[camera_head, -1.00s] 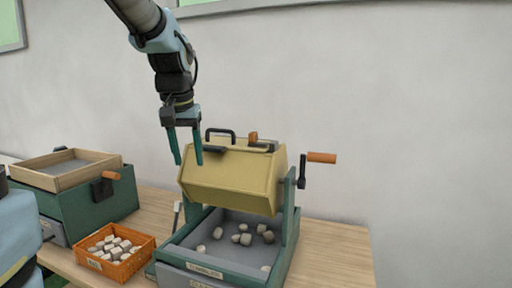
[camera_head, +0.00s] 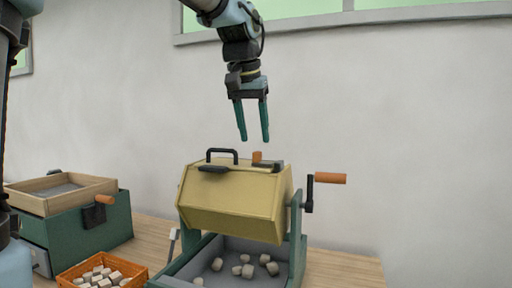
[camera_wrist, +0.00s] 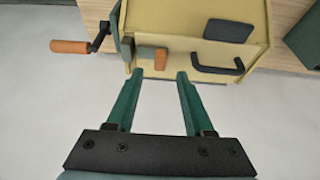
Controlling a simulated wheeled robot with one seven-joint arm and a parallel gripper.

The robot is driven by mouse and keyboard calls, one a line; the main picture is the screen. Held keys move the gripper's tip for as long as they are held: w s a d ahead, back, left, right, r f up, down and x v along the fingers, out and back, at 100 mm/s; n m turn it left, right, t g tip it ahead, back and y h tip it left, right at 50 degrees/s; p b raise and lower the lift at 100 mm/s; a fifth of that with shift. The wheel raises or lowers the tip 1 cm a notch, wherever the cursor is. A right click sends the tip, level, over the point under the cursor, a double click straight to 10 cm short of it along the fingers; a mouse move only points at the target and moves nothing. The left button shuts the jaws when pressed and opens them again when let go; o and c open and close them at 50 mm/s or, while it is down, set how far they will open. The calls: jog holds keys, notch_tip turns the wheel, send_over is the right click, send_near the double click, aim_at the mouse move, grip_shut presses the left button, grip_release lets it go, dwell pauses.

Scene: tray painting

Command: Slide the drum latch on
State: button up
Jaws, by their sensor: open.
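The yellow drum (camera_head: 235,205) sits in its green stand, tilted. Its latch (camera_head: 270,164) is a dark piece on the top edge with an orange knob (camera_head: 257,156). A black loop handle (camera_head: 222,152) stands to the left of it. My gripper (camera_head: 254,139) is open and empty, pointing down above the latch and apart from it. In the wrist view the orange knob (camera_wrist: 160,59) lies just beyond the gap between the fingertips (camera_wrist: 160,76), and the handle (camera_wrist: 218,69) is to the right.
A crank with an orange grip (camera_head: 330,178) sticks out at the drum's right. The grey tray (camera_head: 215,262) below holds several pale pieces. An orange basket (camera_head: 140,278) of similar pieces and a green box (camera_head: 100,235) with a wooden frame stand left.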

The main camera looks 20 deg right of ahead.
aim_at(258, 152)
jog(key=shift+x, duration=2.3)
grip_shut()
